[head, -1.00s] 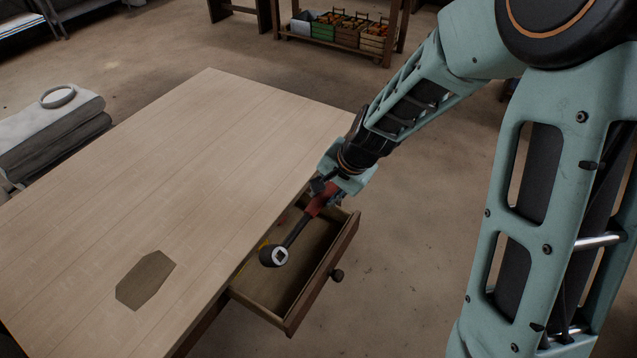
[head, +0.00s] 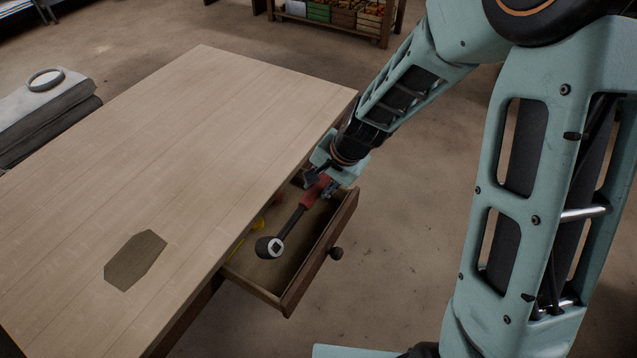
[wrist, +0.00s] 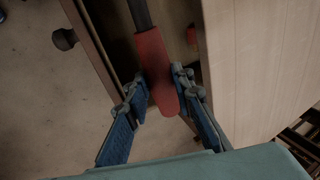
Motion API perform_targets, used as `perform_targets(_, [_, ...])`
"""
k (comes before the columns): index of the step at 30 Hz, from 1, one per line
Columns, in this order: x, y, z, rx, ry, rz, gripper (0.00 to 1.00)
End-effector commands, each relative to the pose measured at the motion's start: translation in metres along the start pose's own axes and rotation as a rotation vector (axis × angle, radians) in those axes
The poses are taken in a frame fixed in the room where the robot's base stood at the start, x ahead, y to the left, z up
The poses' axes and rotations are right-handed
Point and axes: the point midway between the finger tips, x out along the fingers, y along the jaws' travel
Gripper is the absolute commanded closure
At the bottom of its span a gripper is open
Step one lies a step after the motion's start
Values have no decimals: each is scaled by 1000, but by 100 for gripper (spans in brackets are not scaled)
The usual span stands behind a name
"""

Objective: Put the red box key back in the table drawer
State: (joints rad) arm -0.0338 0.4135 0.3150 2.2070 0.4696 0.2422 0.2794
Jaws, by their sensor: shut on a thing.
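The red box key (head: 311,192) has a red handle, a dark shaft and a round dark head with a square socket. My gripper (head: 318,186) is shut on the red handle; the wrist view shows both fingers (wrist: 158,92) on either side of the handle's end. The key is held slanted over the open table drawer (head: 318,254), its head toward the lower left near the table edge. The drawer is pulled out from the table (head: 200,150) and has a round dark knob (head: 336,253). I cannot tell whether the key touches the drawer floor.
Something yellow (head: 258,225) lies in the drawer by the table edge, partly hidden. A dark flat hexagonal patch (head: 135,261) lies on the otherwise bare table top. A grey padded stack with a ring (head: 46,79) stands at the left. A shelf with crates (head: 340,15) stands behind.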

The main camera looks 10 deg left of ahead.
Motion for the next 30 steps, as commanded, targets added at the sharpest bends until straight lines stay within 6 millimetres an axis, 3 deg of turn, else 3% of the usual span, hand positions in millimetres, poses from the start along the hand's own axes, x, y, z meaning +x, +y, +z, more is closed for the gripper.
perform_targets(21, [70,28,6,1,0,-1,100])
perform_targets(30, [88,35,8,1,0,-1,100])
